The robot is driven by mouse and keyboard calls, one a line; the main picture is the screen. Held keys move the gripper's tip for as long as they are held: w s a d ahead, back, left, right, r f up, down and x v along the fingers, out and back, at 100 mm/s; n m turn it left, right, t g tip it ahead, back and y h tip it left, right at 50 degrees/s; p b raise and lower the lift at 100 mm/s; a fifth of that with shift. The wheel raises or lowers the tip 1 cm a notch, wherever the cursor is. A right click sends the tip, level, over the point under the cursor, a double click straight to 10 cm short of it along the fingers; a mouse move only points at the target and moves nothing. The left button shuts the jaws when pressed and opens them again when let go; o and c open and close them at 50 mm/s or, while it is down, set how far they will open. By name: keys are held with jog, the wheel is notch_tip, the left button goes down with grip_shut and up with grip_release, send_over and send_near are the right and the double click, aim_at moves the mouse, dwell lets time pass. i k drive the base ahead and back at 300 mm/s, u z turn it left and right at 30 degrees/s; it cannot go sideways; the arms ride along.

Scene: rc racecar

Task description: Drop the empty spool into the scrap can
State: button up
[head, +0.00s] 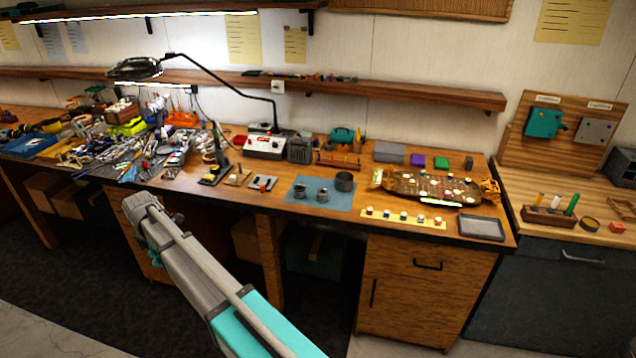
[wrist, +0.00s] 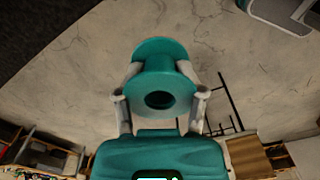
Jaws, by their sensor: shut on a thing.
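In the wrist view, a teal flanged spool (wrist: 150,57) with a dark centre hole sits between the two pale fingers of my gripper (wrist: 161,98). The fingers are shut on its sides, and no thread or wire shows on it. It is held above the pale floor. In the head view my arm reaches forward to the left, and the fingers and spool are not clearly seen. No can is clearly marked as the scrap can. An open dark grey round can (head: 344,181) stands on a blue mat on the bench, right of my arm.
The left bench is crowded with tools. A desk lamp (head: 135,68) arches over the bench. A grey tray (head: 481,227) lies at the bench's front right. Open floor lies under my gripper.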

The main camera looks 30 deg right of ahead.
aim_at(344, 188)
jog(key=u, duration=1.45)
jog(key=i, duration=0.1)
jog(key=z, duration=3)
jog(key=i, duration=1)
jog(key=u, duration=0.05)
